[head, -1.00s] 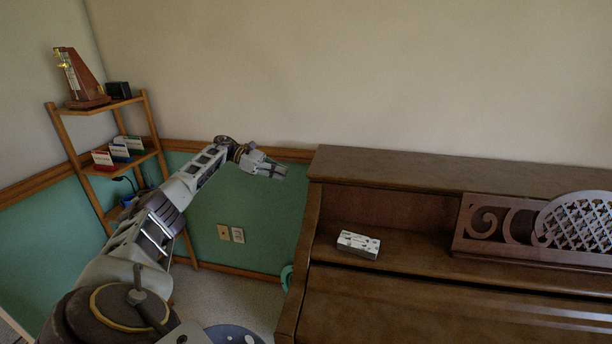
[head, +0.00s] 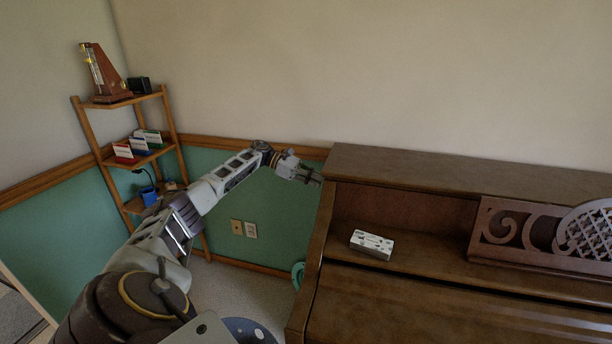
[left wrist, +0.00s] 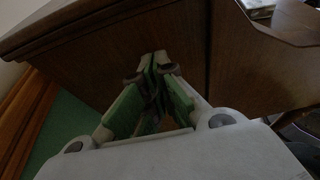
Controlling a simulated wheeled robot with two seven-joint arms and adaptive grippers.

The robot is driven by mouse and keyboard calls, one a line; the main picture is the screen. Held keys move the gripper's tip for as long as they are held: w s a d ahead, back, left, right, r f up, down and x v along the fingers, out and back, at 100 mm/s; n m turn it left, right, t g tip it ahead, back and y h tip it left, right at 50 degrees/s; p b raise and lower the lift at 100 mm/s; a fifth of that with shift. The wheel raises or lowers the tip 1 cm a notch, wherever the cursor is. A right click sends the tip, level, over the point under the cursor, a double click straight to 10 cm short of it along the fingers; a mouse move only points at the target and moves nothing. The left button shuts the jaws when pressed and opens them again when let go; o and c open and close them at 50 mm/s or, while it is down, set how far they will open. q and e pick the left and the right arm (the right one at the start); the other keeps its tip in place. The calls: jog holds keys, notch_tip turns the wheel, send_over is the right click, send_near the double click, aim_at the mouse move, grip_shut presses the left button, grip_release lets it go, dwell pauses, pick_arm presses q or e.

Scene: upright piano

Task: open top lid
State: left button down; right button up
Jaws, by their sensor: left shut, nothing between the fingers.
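The piano's top lid (head: 440,178) is a flat brown wooden panel along the top back of the upright piano, and it lies closed. My left gripper (head: 318,180) is at the lid's left end, just beside the piano's side and a little below the lid's top. In the left wrist view my left gripper (left wrist: 160,62) is shut and empty, its fingertips close to the dark wooden side of the piano (left wrist: 120,55). I cannot tell whether they touch it. My right gripper is not in view.
A white box (head: 371,243) sits on the piano's ledge, left of the carved music stand (head: 500,222). A wooden shelf (head: 136,155) with a metronome (head: 103,75) stands in the left corner. Open floor lies between shelf and piano.

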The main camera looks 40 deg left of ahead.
pick_arm(q)
jog(key=r, duration=0.1)
jog(key=d+r, duration=0.1)
jog(key=w+r, duration=0.1)
jog(key=shift+d+r, duration=0.2)
jog(key=shift+d, duration=0.1)
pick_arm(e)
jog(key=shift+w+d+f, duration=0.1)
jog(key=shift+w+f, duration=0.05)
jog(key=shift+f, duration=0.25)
pick_arm(q)
jog(key=shift+r+p, duration=0.15)
jog(key=shift+p, duration=0.15)
jog(key=shift+r, duration=0.35)
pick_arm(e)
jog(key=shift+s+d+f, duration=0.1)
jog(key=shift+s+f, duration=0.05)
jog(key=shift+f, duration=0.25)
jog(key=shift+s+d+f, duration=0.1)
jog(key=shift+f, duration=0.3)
